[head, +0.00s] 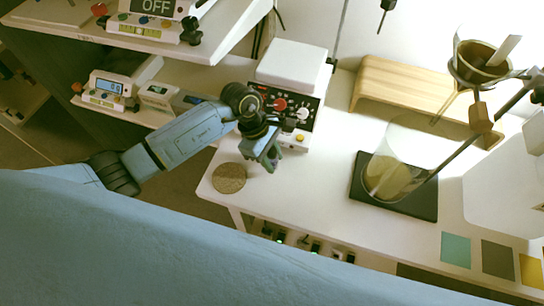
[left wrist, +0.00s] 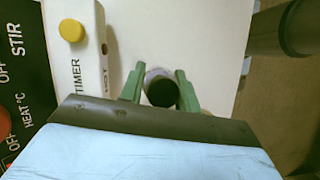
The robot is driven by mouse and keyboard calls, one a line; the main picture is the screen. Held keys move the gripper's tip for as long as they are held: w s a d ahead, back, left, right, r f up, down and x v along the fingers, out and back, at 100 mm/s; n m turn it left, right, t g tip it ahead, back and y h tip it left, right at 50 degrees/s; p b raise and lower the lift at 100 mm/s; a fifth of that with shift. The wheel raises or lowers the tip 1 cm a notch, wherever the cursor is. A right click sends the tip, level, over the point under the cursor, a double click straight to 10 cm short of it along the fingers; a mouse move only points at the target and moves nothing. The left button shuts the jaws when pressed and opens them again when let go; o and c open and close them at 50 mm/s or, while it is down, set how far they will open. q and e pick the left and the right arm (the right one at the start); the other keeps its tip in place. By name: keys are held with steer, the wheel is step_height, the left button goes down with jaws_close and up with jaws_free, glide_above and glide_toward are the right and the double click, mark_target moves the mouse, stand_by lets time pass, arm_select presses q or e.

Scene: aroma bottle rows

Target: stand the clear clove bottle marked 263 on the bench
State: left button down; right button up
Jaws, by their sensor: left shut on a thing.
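My left gripper (head: 268,160) reaches over the white bench (head: 320,190), in front of the hotplate stirrer. In the left wrist view its two green fingers (left wrist: 160,92) are shut on a small bottle with a dark round top (left wrist: 161,91), seen from above. A pale grey-violet edge of the bottle shows behind the top. No number or label can be read, so I cannot tell if it is the clove bottle marked 263. I cannot tell whether its base touches the bench. My right gripper is in neither view.
The stirrer (head: 292,66) stands close behind the gripper. A round speckled cork mat (head: 229,178) lies at its left, near the bench edge. A large glass vessel (head: 398,160) stands on a black pad (head: 425,205) to the right. A wooden riser (head: 400,85) is behind.

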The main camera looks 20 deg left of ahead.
arm_select(q)
steer(key=shift+f, duration=0.1)
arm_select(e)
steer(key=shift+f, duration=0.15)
arm_select(q)
steer(key=c, duration=1)
jaws_free()
steer(key=shift+r, duration=0.2)
steer(key=p+v, duration=0.1)
steer(key=v, duration=1.1)
steer(key=shift+d, duration=0.1)
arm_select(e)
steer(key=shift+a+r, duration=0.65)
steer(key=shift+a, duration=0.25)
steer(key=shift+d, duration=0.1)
